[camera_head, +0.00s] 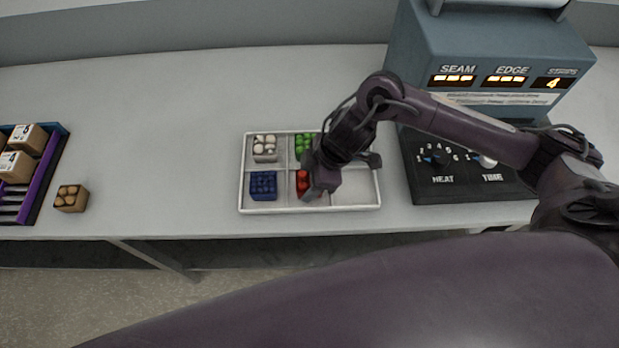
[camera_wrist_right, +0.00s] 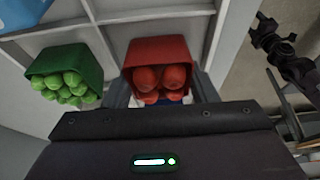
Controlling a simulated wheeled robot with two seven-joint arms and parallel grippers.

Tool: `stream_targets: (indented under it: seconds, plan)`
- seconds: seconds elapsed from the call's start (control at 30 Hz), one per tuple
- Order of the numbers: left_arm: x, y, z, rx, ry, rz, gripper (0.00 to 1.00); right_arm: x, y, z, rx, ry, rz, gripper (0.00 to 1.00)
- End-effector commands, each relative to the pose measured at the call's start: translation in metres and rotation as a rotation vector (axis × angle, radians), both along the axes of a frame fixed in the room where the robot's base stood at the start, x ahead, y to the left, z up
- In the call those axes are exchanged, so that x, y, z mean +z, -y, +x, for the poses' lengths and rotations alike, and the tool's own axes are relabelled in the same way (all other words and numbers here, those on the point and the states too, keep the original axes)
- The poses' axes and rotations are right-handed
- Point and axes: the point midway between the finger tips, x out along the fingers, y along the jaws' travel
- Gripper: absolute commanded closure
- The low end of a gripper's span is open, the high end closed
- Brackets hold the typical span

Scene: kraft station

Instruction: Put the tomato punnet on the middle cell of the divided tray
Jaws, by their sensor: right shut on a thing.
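The white divided tray (camera_head: 243,205) lies on the table, with two rows of cells. The tomato punnet (camera_head: 302,181) is red and sits at the front middle cell, partly hidden by my right gripper (camera_head: 310,188). In the right wrist view the tomato punnet (camera_wrist_right: 158,54) is between the two fingers of my right gripper (camera_wrist_right: 162,92), which is shut on it. I cannot tell whether its base touches the tray floor. My left gripper is not in view.
A white-filled punnet (camera_head: 265,148) and blue punnet (camera_head: 263,186) fill the left cells. A green punnet (camera_head: 303,146) stands behind the tomatoes. The right cells look empty. A brown punnet (camera_head: 71,198) and purple-edged crate (camera_head: 48,178) stand left, a sealing machine (camera_head: 470,50) right.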

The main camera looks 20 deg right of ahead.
Motion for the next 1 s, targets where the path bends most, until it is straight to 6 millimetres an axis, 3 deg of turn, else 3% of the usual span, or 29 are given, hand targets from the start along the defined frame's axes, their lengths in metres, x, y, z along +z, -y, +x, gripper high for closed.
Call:
stream_targets:
  seconds: [0.4, 0.43, 0.5, 0.77, 1.0]
  plan:
    - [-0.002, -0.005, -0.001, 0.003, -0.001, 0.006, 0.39, -0.006, 0.000, 0.000, 0.001, 0.002, 0.001, 0.71]
    - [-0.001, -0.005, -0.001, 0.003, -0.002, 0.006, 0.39, -0.006, 0.000, 0.000, 0.001, 0.002, 0.001, 0.45]
    - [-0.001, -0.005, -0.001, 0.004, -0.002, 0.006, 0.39, -0.005, 0.000, 0.000, 0.001, 0.002, 0.001, 0.39]
    - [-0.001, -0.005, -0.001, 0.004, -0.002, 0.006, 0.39, -0.004, 0.000, 0.000, 0.001, 0.002, 0.001, 0.39]
    - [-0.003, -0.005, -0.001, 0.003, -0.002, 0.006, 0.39, 0.021, 0.010, -0.002, 0.002, 0.006, -0.001, 0.39]
